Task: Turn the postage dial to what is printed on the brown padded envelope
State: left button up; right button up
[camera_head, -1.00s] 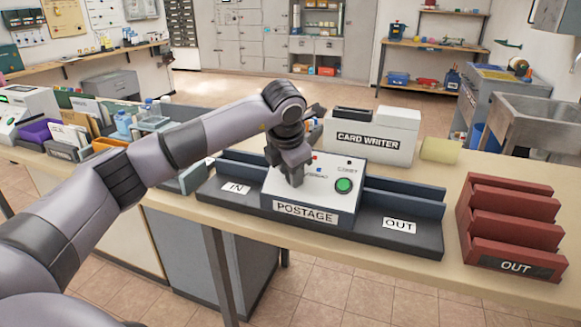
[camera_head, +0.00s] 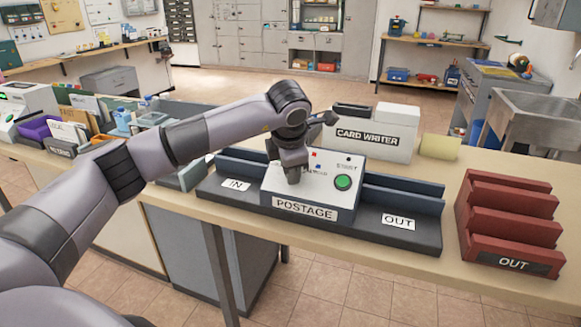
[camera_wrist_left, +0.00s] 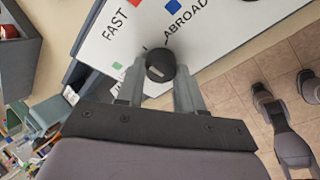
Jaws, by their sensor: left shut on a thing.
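The postage machine (camera_head: 304,209) stands on the counter between its IN and OUT trays. My left gripper (camera_head: 293,180) points down onto its sloped panel and hides the dial in the head view. In the left wrist view, the fingers (camera_wrist_left: 160,80) are shut on the round black dial (camera_wrist_left: 159,62), one on each side. A short pale mark shows on the dial. I cannot make out a brown padded envelope.
A green START button (camera_head: 342,182) is close to the gripper's right. The card writer (camera_head: 372,132) stands behind the machine. A red OUT rack (camera_head: 512,228) is at the right, and card holders and bins (camera_head: 75,140) are at the left.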

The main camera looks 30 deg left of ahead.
pick_arm(q)
jog(key=o, duration=1)
jog(key=shift+r, duration=0.1)
jog(key=v, duration=0.7)
jog(key=shift+b, duration=0.3)
